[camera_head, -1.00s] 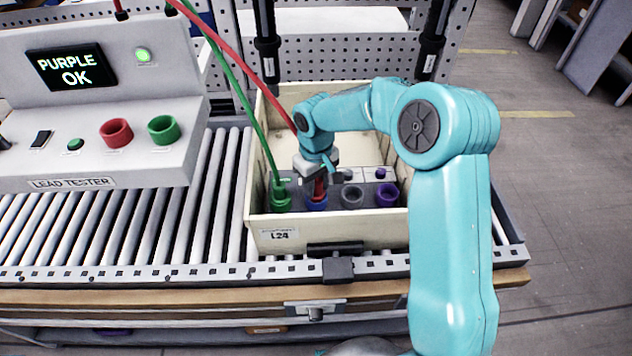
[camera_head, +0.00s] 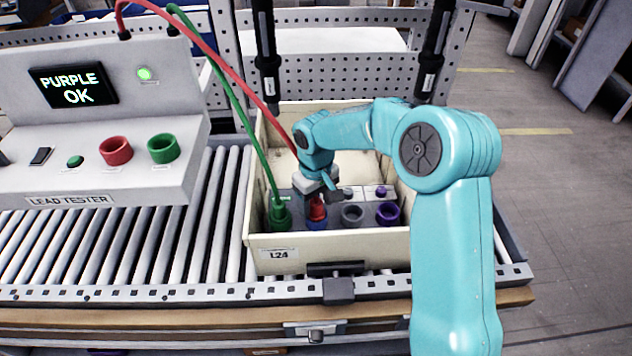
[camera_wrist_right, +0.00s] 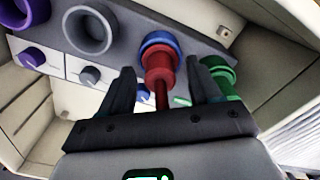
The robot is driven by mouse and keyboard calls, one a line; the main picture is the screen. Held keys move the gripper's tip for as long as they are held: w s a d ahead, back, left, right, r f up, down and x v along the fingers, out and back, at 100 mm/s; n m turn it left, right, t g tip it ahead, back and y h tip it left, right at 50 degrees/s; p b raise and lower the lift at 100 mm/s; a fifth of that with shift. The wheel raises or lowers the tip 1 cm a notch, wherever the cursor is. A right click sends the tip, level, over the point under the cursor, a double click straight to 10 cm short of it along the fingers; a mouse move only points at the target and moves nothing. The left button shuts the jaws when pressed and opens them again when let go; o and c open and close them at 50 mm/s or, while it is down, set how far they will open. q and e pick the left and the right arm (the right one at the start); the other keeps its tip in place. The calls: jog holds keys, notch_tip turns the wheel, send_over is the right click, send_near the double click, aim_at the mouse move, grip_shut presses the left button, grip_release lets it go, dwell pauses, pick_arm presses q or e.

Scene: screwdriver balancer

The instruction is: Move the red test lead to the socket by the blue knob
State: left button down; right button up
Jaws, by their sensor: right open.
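The red test lead plug (camera_head: 317,209) stands in the blue socket (camera_head: 317,224) inside the crate; its cable runs up to the tester. In the right wrist view the red plug (camera_wrist_right: 160,70) sits in the blue ring (camera_wrist_right: 159,42), between the fingers. My right gripper (camera_head: 322,190) is open around the plug, with gaps on both sides (camera_wrist_right: 163,85). The green lead plug (camera_head: 280,214) is in the green socket at left. Grey (camera_head: 352,214) and purple (camera_head: 387,213) sockets are empty. My left gripper is not in view.
The cream crate (camera_head: 275,252) labelled L24 stands on the roller conveyor (camera_head: 130,245). The lead tester (camera_head: 110,130) at left reads PURPLE OK with a green lamp lit. The red cable (camera_head: 228,72) and green cable (camera_head: 238,106) arch over the crate's left side.

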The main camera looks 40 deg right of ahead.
aim_at(316, 201)
notch_tip(316, 201, up, 15)
jog(key=shift+r, duration=0.2)
dwell(0.6)
